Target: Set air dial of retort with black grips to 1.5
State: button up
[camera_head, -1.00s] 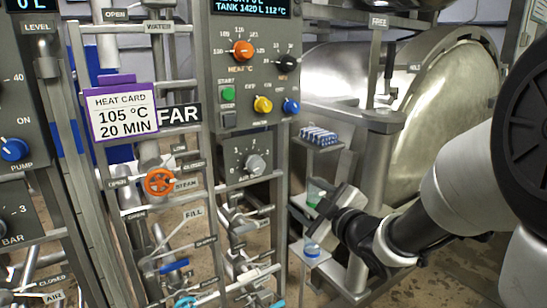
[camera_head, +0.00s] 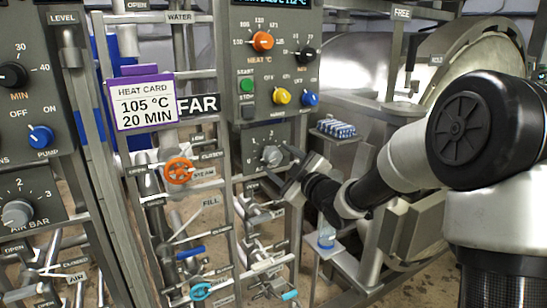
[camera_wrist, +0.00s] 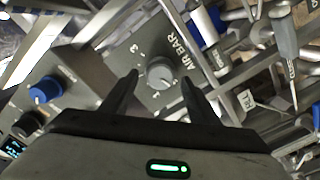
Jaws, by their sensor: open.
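The grey air dial (camera_head: 271,156) sits on the lower part of the right-hand control panel, under the coloured buttons. It also shows in the wrist view as a round grey knob (camera_wrist: 160,73) on a plate marked AIR BAR. My gripper (camera_wrist: 160,84) is open, with one dark finger on each side of the knob's near edge. I cannot tell whether the fingers touch it. In the head view my gripper (camera_head: 288,172) is just right of the dial and partly covers its scale. The exact setting is too small to read. I cannot make out black grips.
Another air dial (camera_head: 17,214) is on the left panel. An orange steam wheel (camera_head: 179,171) and a heat card (camera_head: 144,103) are between the panels. A blue knob (camera_wrist: 45,89) is near the dial in the wrist view. Valve levers and pipes crowd below.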

aim_at(275, 157)
jog(key=shift+x, duration=1.7)
jog(key=c, duration=1)
jog(key=shift+c, duration=0.2)
